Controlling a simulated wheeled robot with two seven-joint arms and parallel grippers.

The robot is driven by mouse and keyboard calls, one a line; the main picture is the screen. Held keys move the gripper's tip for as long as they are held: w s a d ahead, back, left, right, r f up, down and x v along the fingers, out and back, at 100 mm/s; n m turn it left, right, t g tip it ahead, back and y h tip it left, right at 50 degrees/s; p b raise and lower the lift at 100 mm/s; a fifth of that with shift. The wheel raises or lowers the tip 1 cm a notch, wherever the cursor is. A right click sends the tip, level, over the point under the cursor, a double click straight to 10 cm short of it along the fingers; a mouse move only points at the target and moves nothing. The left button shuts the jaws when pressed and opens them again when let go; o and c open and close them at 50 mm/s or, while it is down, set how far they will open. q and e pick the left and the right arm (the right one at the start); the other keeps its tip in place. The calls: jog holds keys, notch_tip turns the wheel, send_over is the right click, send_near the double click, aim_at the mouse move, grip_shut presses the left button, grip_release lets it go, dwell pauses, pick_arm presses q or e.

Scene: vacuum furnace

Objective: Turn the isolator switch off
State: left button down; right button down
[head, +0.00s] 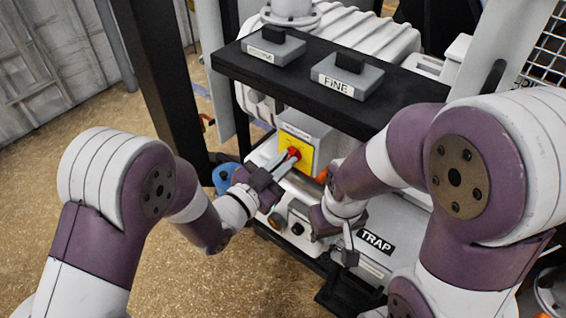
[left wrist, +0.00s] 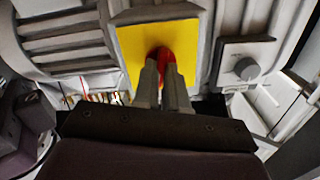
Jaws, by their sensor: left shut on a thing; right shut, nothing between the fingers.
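The isolator switch is a red handle (head: 294,153) on a yellow plate (head: 297,141), fixed to a light grey box under the black shelf. My left gripper (head: 285,160) reaches it from the lower left, and its fingers are shut on the red handle. In the left wrist view the red handle (left wrist: 166,56) shows between and above the two fingertips, in front of the yellow plate (left wrist: 135,45). The fingers hide part of the handle, so its exact angle is hard to tell. My right gripper (head: 349,250) is shut and empty, pointing down near the TRAP label.
A black shelf (head: 300,85) overhangs the switch box and carries a block marked FINE (head: 347,78) and another labelled block (head: 272,48). A TRAP label (head: 376,242) lies on the white unit below. A grey knob (left wrist: 246,68) sits right of the plate. Open floor lies left.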

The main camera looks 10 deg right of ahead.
pick_arm(q)
jog(key=n, duration=0.4)
jog(key=shift+n, duration=0.3)
jog(key=shift+w+a+n+p, duration=0.1)
jog(key=shift+n+p, duration=0.2)
jog(key=shift+n, duration=2)
jog(key=c, duration=1.2)
grip_release()
jog(key=v, duration=1.2)
jog(key=shift+s+a, duration=0.25)
